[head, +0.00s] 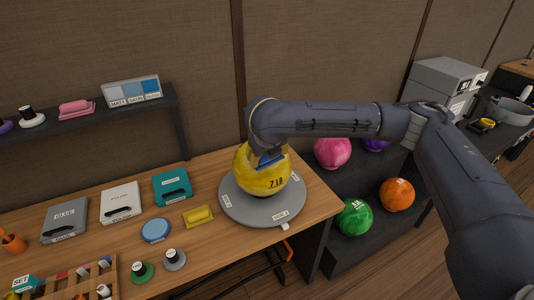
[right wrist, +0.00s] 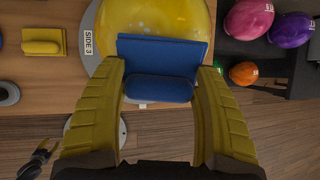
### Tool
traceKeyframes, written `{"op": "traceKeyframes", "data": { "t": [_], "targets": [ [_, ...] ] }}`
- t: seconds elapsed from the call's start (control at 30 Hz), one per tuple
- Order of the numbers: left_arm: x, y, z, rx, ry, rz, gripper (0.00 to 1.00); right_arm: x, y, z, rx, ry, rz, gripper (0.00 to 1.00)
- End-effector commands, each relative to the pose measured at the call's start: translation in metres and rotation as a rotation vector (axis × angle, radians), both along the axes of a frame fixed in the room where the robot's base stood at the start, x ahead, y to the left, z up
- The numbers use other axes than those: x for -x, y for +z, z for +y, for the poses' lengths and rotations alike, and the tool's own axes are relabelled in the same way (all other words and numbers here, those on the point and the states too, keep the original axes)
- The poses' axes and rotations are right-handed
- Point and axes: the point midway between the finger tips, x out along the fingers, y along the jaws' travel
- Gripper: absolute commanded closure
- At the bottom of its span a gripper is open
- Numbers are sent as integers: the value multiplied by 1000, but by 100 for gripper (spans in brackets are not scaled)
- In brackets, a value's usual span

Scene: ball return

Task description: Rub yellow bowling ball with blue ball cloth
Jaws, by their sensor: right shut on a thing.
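The yellow bowling ball (head: 265,178) sits on a round grey turntable (head: 235,205) on the wooden bench; it fills the top of the right wrist view (right wrist: 150,18). My right gripper (right wrist: 161,80) is shut on the blue ball cloth (right wrist: 160,58), a flat blue pad with a rounded grip between the fingers. In the head view the cloth (head: 268,160) lies against the upper front of the ball, partly hidden by my right arm. The pad appears to touch the ball. A small dark shape at the lower left of the right wrist view may be my left gripper; its jaws are unclear.
A yellow pad (head: 198,216), a blue round tin (head: 155,230) and several labelled cases lie left of the turntable. A rack (head: 352,240) with pink, purple, green and orange balls stands right of the bench. A shelf (head: 80,120) hangs on the wall.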

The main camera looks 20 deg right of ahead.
Motion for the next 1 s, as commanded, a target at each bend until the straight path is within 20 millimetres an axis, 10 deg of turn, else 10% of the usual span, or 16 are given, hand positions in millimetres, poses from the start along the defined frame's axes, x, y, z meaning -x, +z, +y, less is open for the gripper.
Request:
{"op": "traceKeyframes", "data": {
  "t": [1.0],
  "targets": [
    [0,0,0,0,0,0,60,-3,-11,22,0,2,0,54]
  ]
}}
